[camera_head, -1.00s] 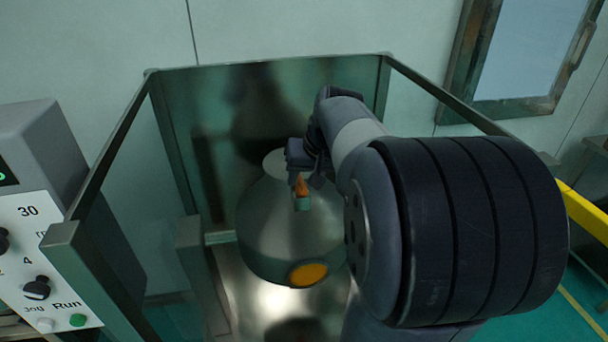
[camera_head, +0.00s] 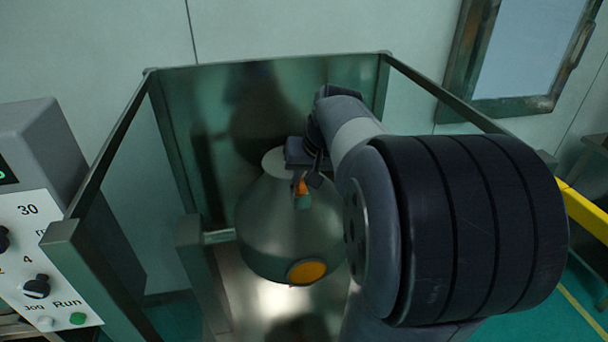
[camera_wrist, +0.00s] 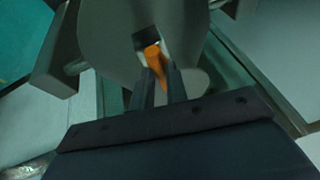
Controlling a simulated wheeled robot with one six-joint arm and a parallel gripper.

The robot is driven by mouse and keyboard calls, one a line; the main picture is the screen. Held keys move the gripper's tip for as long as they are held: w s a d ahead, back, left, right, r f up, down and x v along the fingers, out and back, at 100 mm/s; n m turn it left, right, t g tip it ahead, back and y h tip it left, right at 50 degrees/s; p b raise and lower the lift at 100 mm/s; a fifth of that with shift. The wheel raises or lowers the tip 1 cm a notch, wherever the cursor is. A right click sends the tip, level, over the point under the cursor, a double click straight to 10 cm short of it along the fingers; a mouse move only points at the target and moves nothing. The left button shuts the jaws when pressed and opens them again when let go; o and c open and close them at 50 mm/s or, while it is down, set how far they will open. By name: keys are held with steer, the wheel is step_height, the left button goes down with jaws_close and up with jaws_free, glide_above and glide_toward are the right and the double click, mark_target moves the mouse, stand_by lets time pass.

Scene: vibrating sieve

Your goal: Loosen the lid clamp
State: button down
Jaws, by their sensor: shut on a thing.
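The lid clamp is a small orange lever (camera_head: 301,187) on a small greenish block (camera_head: 302,202), on the upper side of a rounded metal vessel (camera_head: 265,225). In the wrist view the orange lever (camera_wrist: 154,60) stands between the fingertips, beside a dark square opening. My gripper (camera_head: 309,181) is at the lever from above, and in the wrist view my gripper (camera_wrist: 160,74) is shut on it. My fingers hide part of the lever in both views. A round orange disc (camera_head: 307,271) sits low on the vessel's front.
Metal frame posts and rails (camera_head: 110,140) enclose the vessel on the left, back and right. A control box (camera_head: 45,240) with knobs and buttons stands at the left. A yellow rail (camera_head: 584,210) is at the far right.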

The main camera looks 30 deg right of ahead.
steer(key=shift+a+m, duration=0.1)
steer(key=shift+m, duration=0.2)
steer(key=m+h, duration=0.1)
steer(key=m, duration=0.1)
steer(key=m+h, duration=0.1)
steer(key=shift+w+a+m, duration=0.1)
steer(key=shift+a+m, duration=0.25)
steer(key=shift+m, duration=0.05)
steer(key=m, duration=0.1)
steer(key=m+h, duration=0.1)
steer(key=m, duration=0.1)
steer(key=m+g, duration=0.1)
steer(key=shift+w+a+f+m+h, duration=0.1)
steer(key=shift+w+a+m+h, duration=0.2)
steer(key=shift+h, duration=0.1)
steer(key=m, duration=0.1)
steer(key=m+g+b, duration=0.1)
steer(key=m, duration=0.1)
steer(key=m+h, duration=0.1)
steer(key=shift+w+a+m+b, duration=0.1)
steer(key=shift+w+m+b, duration=0.15)
steer(key=shift+m+b, duration=0.05)
steer(key=m, duration=0.1)
steer(key=m+g, duration=0.1)
steer(key=m+g+h, duration=0.1)
steer(key=m, duration=0.1)
steer(key=shift+w, duration=0.25)
steer(key=shift+b, duration=0.3)
steer(key=c, duration=1.4)
jaws_free()
